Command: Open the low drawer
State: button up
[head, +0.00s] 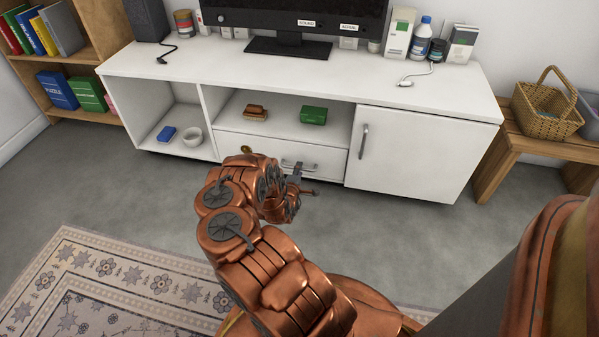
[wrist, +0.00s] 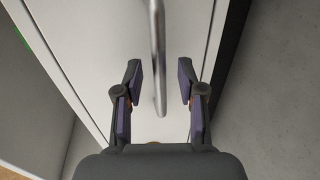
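The low drawer (head: 330,158) is a white front under the open middle shelf of the white TV cabinet. It looks shut in the head view. Its metal bar handle (head: 307,169) is partly hidden by my gripper (head: 297,180), which is at the drawer front. In the wrist view, my gripper (wrist: 158,70) is open, with one dark finger on each side of the bar handle (wrist: 157,40). The fingers show gaps to the bar on both sides. The white drawer front (wrist: 100,45) lies behind it.
A cabinet door (head: 420,155) with a vertical handle is right of the drawer. A brush (head: 255,113) and green box (head: 313,115) sit on the shelf above. A patterned rug (head: 120,285) lies at the left front. The grey floor before the cabinet is clear.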

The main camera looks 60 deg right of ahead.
jog(key=shift+x, duration=0.9)
grip_shut()
